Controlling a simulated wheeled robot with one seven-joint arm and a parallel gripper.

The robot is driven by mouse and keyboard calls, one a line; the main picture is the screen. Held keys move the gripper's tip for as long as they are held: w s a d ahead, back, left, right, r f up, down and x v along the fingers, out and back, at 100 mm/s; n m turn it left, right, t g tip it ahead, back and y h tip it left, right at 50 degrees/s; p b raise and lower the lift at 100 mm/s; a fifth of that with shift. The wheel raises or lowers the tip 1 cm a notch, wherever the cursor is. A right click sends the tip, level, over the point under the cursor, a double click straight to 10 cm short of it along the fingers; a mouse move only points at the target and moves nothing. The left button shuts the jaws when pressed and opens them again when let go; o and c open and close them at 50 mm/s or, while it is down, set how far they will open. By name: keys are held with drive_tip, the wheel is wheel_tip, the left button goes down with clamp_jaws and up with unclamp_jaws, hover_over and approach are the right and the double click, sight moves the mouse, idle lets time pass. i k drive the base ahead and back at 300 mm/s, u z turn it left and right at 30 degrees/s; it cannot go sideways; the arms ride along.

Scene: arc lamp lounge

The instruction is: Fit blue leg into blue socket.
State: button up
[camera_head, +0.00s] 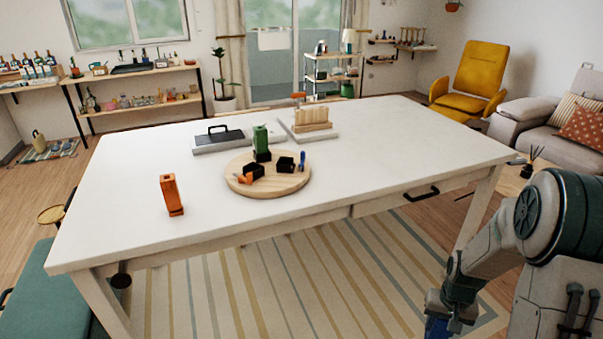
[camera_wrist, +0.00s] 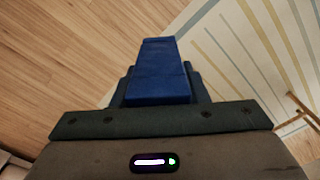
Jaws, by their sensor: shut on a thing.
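My gripper (camera_head: 452,312) hangs low at the bottom right of the head view, off the table and below its top. It is shut on the blue leg (camera_wrist: 160,72), which sticks out beyond the fingers in the wrist view; its blue end (camera_head: 437,328) also shows at the lower edge of the head view. A round wooden board (camera_head: 268,188) on the table carries several black blocks. A dark block (camera_head: 285,164) stands at its right beside a small blue part (camera_head: 302,160), perhaps the blue socket; its opening is too small to make out.
A green leg (camera_head: 260,138) stands upright in a black block on the board. A black-handled item (camera_head: 217,138) and a wooden block rack (camera_head: 311,118) sit behind. The table's right half is clear.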

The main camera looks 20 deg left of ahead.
sight(275, 173)
drive_tip(key=u, duration=1.3)
